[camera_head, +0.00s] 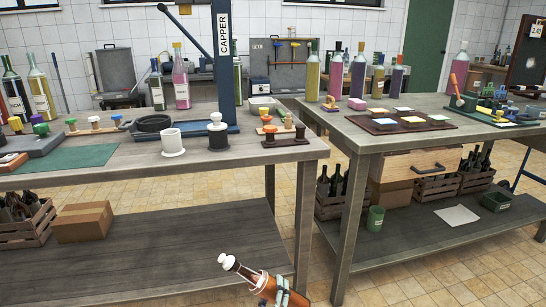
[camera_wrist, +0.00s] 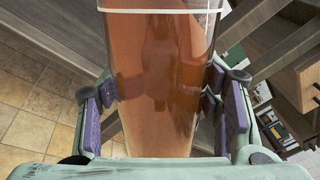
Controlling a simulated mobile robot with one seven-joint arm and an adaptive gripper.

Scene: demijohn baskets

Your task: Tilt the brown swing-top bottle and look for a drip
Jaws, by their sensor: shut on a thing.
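The brown swing-top bottle (camera_head: 262,282) is at the bottom of the head view, tilted with its white-capped neck up and to the left. My gripper (camera_head: 283,292) is shut around its body, and the bottle is held in the air in front of the left bench. In the wrist view the bottle (camera_wrist: 158,85) fills the middle, with brown liquid inside and a pale band round the glass. My gripper's purple pads (camera_wrist: 156,108) press on both sides of it. I cannot make out a drip.
The right bench (camera_head: 370,135) carries several bottles and a tray of coloured tiles. Bench legs stand close behind the held bottle. Tiled floor (camera_head: 400,280) is clear at lower right.

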